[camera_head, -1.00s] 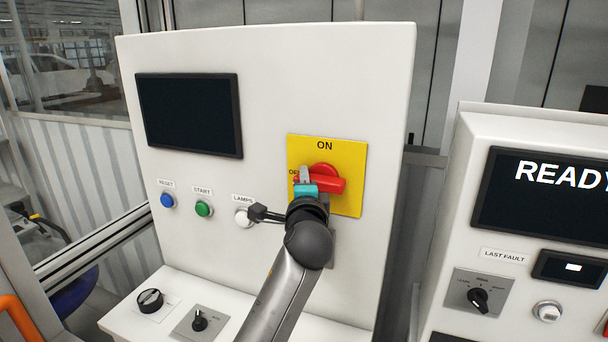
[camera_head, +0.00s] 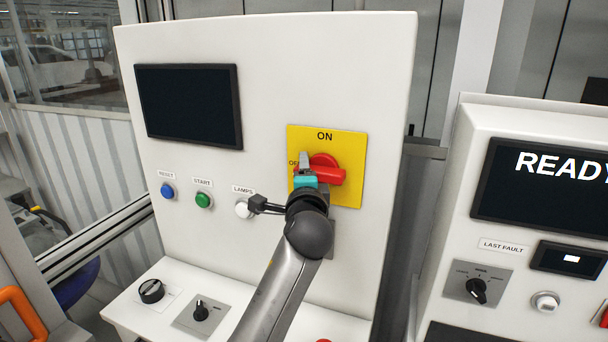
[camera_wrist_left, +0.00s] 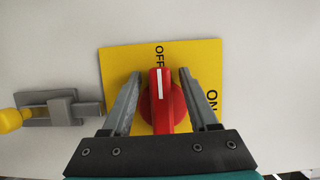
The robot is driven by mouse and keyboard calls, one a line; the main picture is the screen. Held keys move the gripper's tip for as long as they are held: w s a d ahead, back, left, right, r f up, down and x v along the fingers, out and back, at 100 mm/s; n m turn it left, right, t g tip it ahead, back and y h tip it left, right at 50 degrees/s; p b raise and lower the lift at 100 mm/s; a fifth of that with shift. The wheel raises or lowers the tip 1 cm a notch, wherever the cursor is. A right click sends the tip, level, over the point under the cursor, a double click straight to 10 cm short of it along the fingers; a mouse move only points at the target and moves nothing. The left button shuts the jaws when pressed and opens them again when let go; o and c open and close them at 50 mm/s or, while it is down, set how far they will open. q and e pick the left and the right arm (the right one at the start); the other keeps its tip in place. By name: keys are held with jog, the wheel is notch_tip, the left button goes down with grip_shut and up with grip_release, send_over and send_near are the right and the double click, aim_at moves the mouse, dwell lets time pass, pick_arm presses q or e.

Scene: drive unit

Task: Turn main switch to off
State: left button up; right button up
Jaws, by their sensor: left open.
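The main switch is a red rotary handle (camera_head: 328,174) on a yellow plate (camera_head: 345,145) marked ON at the top and OFF at the left. In the left wrist view the handle (camera_wrist_left: 160,115) has a white line that points at the OFF label on the yellow plate (camera_wrist_left: 118,62). My left gripper (camera_head: 304,165) is at the switch, and its wrist hides the lower part of the plate. In the left wrist view my left gripper (camera_wrist_left: 159,76) is open, one finger on each side of the handle, with small gaps visible. My right gripper is not in view.
Blue (camera_head: 167,191), green (camera_head: 203,200) and white (camera_head: 242,210) buttons sit left of my arm. A grey latch with a yellow end (camera_wrist_left: 60,108) is beside the plate in the wrist view. Black knobs (camera_head: 152,291) are on the ledge below. A second console (camera_head: 540,200) stands at right.

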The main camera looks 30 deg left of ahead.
pick_arm(q)
jog(key=shift+s+d, duration=0.1)
jog(key=b+v, duration=0.2)
jog(key=v, duration=1.3)
jog(key=shift+r, duration=0.1)
